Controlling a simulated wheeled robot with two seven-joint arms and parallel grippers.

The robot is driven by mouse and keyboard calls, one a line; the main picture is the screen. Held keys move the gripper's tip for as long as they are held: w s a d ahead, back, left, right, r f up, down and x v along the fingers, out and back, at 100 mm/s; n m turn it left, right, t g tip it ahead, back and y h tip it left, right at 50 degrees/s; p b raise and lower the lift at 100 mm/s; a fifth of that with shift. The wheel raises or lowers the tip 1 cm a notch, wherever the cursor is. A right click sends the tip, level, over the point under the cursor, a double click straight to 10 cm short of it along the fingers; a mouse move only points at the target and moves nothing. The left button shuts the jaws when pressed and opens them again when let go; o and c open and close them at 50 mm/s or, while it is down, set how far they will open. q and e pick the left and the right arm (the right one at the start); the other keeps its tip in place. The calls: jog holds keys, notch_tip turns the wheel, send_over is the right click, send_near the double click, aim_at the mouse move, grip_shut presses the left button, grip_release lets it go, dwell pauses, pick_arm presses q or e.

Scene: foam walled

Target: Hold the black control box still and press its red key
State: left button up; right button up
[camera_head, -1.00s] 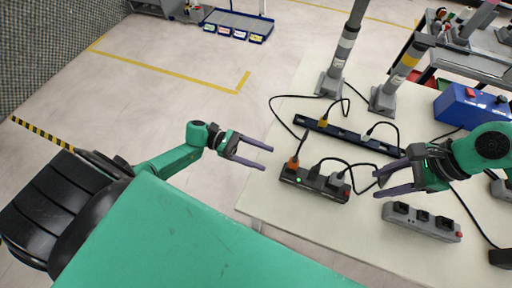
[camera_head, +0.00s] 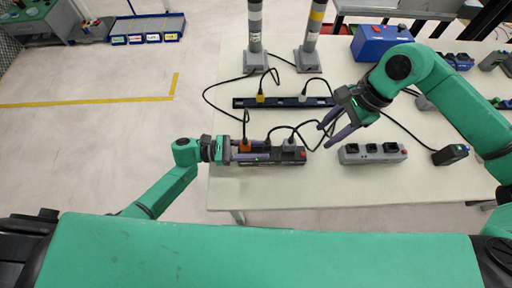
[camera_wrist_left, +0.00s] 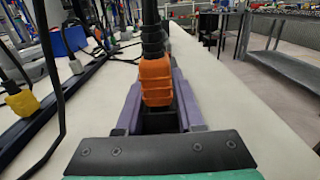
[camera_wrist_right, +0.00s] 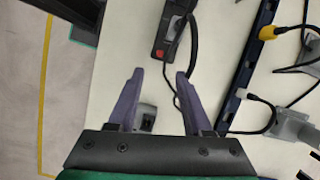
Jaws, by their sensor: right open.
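The black control box (camera_head: 270,158) lies on the table with several plugs in its top, an orange plug (camera_head: 245,146) at its left end. Its red key (camera_head: 303,154) is at the right end; it also shows in the right wrist view (camera_wrist_right: 159,53). My left gripper (camera_head: 267,149) comes from the left, fingers along both sides of the box's left end. In the left wrist view the box (camera_wrist_left: 160,123) fills the gap under the orange plug (camera_wrist_left: 156,80), and the gripper looks shut on it. My right gripper (camera_head: 328,136) is open and empty, above and right of the red key.
A grey socket strip (camera_head: 372,154) with its own red button lies to the right. A dark bar (camera_head: 283,102) with a yellow plug (camera_head: 260,99) lies behind, with loose cables between. Two posts and a blue box (camera_head: 380,42) stand further back. The front table strip is clear.

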pick_arm(q)
grip_shut()
pick_arm(e)
grip_shut()
dwell(1.3)
